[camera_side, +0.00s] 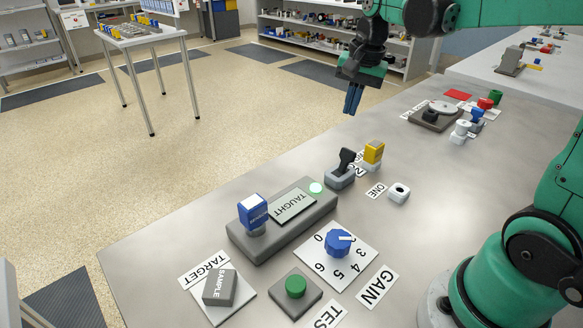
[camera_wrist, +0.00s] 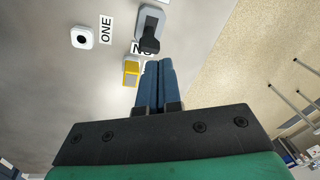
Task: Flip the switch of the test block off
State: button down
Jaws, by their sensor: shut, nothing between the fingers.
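A switch (camera_side: 340,170) with a black lever on a grey base stands near the middle of the bench; its lever points up, leaning slightly. In the wrist view the switch (camera_wrist: 149,28) is at the top, beyond the fingertips. A long grey block (camera_side: 283,222) labelled TAUGHT lies left of it, with a lit pale-green lamp (camera_side: 316,188) and a blue block (camera_side: 253,211) on it. My gripper (camera_side: 350,113) is shut and empty, high above and behind the switch. Its blue fingers (camera_wrist: 159,62) lie side by side and touch nothing.
A yellow block (camera_side: 373,151) stands close behind the switch. A small white piece (camera_side: 399,193) lies by the ONE label. A blue knob (camera_side: 339,243), green button (camera_side: 295,287) and SAMPLE block (camera_side: 219,288) are in front. A turntable-like device (camera_side: 436,114) stands farther back.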

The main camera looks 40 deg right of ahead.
aim_at(344, 165)
jog(key=w+d+f+m+g+y, duration=0.1)
jog(key=d+m+g, duration=0.1)
jog(key=d+m, duration=0.3)
jog(key=shift+w+d+f, duration=0.15)
jog(key=shift+d+f, duration=0.2)
jog(key=shift+d, duration=0.3)
jog(key=f, duration=0.6)
jog(key=a+f, duration=0.1)
jog(key=f, duration=0.3)
